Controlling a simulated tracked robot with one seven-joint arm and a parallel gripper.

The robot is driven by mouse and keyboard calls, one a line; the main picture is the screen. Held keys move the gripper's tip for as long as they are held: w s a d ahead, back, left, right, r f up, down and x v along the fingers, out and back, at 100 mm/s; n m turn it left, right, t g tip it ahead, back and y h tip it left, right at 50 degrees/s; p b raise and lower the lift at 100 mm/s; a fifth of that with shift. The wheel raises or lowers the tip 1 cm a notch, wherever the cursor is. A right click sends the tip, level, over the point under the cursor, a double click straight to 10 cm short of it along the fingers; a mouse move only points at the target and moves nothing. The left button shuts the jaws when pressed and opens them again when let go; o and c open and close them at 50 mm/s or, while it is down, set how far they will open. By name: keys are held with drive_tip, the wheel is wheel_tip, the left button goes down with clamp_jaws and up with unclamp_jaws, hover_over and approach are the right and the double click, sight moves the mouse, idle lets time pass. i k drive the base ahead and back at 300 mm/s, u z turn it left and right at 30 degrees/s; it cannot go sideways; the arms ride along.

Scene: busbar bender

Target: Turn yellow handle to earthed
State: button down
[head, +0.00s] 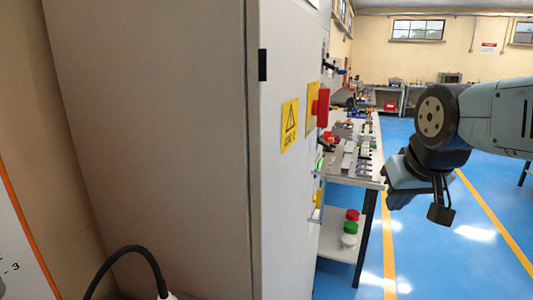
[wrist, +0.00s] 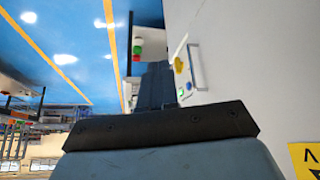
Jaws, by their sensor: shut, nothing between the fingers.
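The yellow handle (head: 318,198) shows as a thin sliver on the grey cabinet's front, seen nearly edge-on in the head view. In the wrist view the yellow handle (wrist: 179,65) sits on the pale panel beside a grey bar-shaped part. Its exact angle and any position markings are too small to read. My gripper (wrist: 156,72) is shut and empty, with its dark fingers apart from the handle. In the head view my gripper (head: 400,198) hangs in free air to the right of the cabinet front.
A red switch (head: 322,107) on a yellow plate sticks out above the handle. A yellow warning sign (head: 289,125) is on the cabinet (head: 160,150). A workbench (head: 352,180) with several parts stands behind. Blue floor to the right is open.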

sight(316, 198)
drive_tip(key=u, duration=0.05)
drive_tip(key=k, duration=1.2)
drive_tip(key=z, duration=0.75)
drive_tip(key=i, duration=1.7)
drive_tip(key=u, duration=0.6)
